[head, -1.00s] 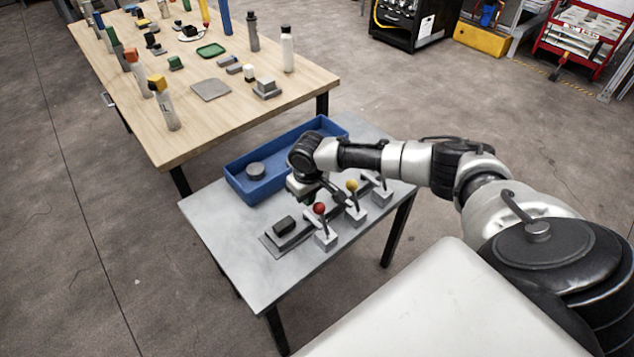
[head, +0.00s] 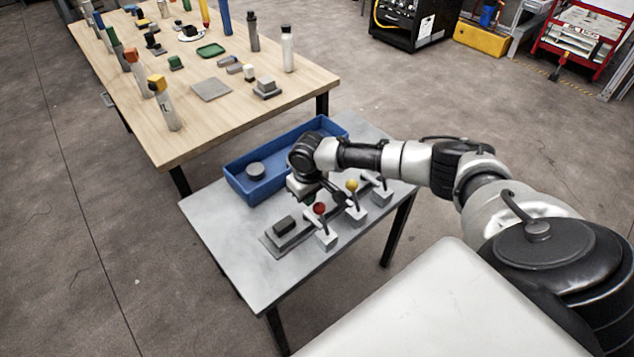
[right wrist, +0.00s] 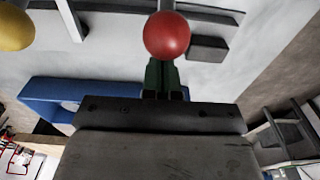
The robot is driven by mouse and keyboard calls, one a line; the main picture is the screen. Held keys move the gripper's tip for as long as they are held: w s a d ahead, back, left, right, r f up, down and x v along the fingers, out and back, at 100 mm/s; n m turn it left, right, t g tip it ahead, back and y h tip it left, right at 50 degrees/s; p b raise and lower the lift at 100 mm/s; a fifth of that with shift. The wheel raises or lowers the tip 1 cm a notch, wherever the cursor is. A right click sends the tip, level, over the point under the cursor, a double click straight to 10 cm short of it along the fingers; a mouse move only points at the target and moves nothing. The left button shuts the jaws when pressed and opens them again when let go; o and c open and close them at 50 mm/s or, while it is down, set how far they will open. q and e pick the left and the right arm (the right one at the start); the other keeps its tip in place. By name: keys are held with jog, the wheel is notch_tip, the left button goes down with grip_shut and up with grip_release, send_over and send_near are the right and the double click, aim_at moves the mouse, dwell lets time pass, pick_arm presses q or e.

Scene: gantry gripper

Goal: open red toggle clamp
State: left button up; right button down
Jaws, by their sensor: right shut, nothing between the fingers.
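The red toggle clamp shows in the head view as a red ball knob (head: 319,208) on a lever above a light grey block (head: 326,240), at the near end of a row of clamps. My right gripper (head: 310,199) is close beside the knob, on its far left side, pointing down. In the right wrist view the red knob (right wrist: 167,35) is right at the tips of the closed dark green fingers (right wrist: 161,79). The fingers are shut with nothing between them. I cannot tell whether they touch the knob. My left gripper is out of view.
A yellow-knobbed clamp (head: 352,186) stands just behind the red one, with another clamp (head: 381,194) beyond. A dark block (head: 284,225) lies on the grey fixture plate. A blue bin (head: 240,184) sits at the back of the grey table (head: 215,220). The table's left part is clear.

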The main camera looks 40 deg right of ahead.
aim_at(324, 211)
dwell(0.4)
jog(key=s+p, duration=0.6)
jog(key=shift+d, duration=0.25)
jog(key=shift+s+f+p, duration=0.1)
jog(key=shift+s+p, duration=0.2)
jog(key=shift+s, duration=0.05)
jog(key=shift+s+f, duration=0.1)
jog(key=shift+w+r+p, duration=0.3)
jog(key=shift+r+p, duration=0.15)
jog(key=shift+r, duration=0.1)
jog(key=shift+w+r+p, duration=0.25)
jog(key=shift+r+p, duration=0.15)
jog(key=shift+r, duration=0.1)
notch_tip(324, 211, up, 7)
jog(key=p, duration=0.7)
jog(key=shift+s+p, duration=0.25)
jog(key=shift+p, duration=0.1)
